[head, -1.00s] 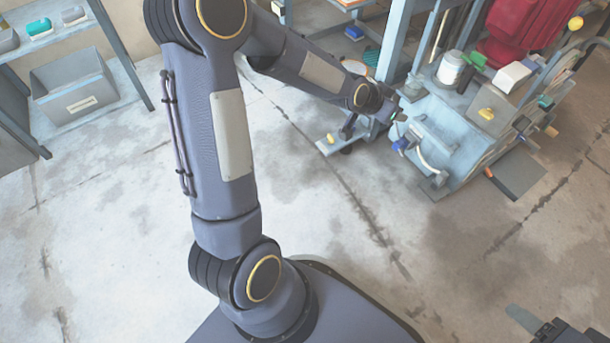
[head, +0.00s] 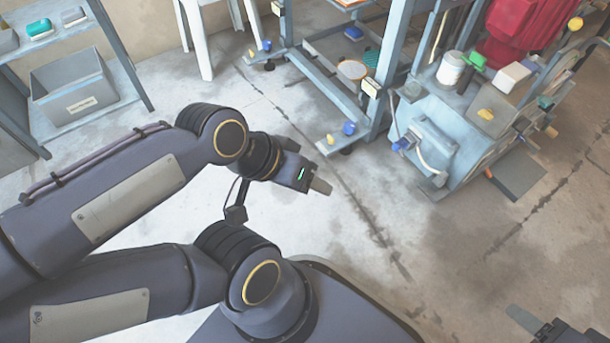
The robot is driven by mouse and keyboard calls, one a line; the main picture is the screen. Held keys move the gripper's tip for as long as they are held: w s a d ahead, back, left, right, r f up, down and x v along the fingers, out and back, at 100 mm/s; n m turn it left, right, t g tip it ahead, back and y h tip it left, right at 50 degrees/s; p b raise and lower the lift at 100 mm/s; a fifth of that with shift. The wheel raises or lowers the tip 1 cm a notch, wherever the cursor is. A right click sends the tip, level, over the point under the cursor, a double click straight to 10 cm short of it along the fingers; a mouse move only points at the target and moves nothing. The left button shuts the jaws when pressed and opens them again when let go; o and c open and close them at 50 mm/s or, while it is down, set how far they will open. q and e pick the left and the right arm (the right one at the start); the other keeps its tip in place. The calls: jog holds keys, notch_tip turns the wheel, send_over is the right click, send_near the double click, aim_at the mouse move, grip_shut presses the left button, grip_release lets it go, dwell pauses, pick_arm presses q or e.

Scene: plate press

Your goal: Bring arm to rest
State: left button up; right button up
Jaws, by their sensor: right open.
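My left arm comes in from the left edge, folded back over my base. Its gripper (head: 318,186) points right and slightly down over bare floor, apart from the bench and machine. I see its fingers edge-on, so whether they are open is unclear. Nothing shows held in it. My right gripper (head: 552,328) is at the bottom right edge, partly cut off, with its jaws open and no object seen between them.
A blue-grey machine (head: 445,150) with a red part (head: 525,30) stands at upper right. A blue-framed bench (head: 330,85) is at top centre. A shelf with a grey bin (head: 78,90) is at upper left. The floor (head: 430,255) between is clear.

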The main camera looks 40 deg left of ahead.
notch_tip(320, 180, up, 43)
jog(key=p, duration=4.3)
